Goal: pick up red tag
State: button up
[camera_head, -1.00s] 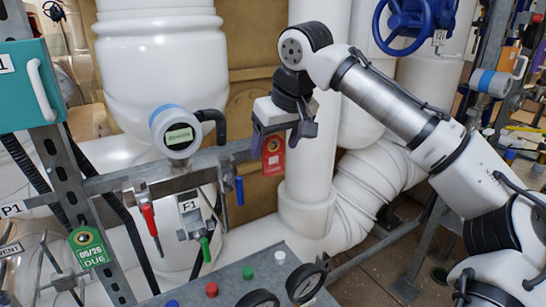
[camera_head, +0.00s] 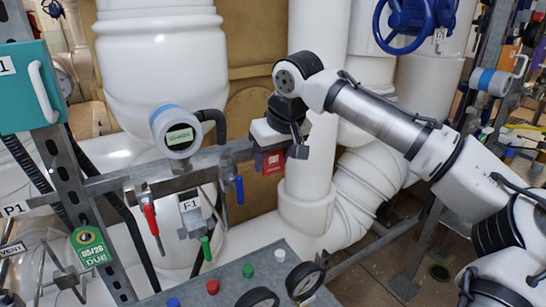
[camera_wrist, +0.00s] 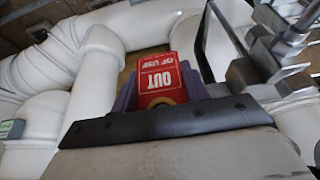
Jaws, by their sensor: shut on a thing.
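The red tag (camera_head: 273,162) with white lettering hangs near the right end of the grey horizontal rail in the head view. My gripper (camera_head: 273,153) is at the tag, with its fingers on either side, shut on it. In the wrist view the red tag (camera_wrist: 163,79), reading "OUT OF USE" upside down, sits between the purple fingertips of my gripper (camera_wrist: 160,98). The tag's upper end is hidden by the gripper body in the head view.
A green tag (camera_head: 90,247) hangs at left. A panel with buttons and dials (camera_head: 235,275) stands in front. White pipes (camera_head: 310,170) rise close behind my gripper.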

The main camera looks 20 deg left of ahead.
jog(key=shift+r, duration=0.15)
jog(key=shift+s+d+b, duration=0.1)
jog(key=shift+d+b, duration=0.1)
jog(key=shift+b, duration=0.15)
jog(key=s+d+b, duration=0.3)
jog(key=s+d, duration=0.8)
jog(key=d, duration=0.3)
jog(key=shift+r, duration=0.15)
jog(key=shift+w, duration=0.15)
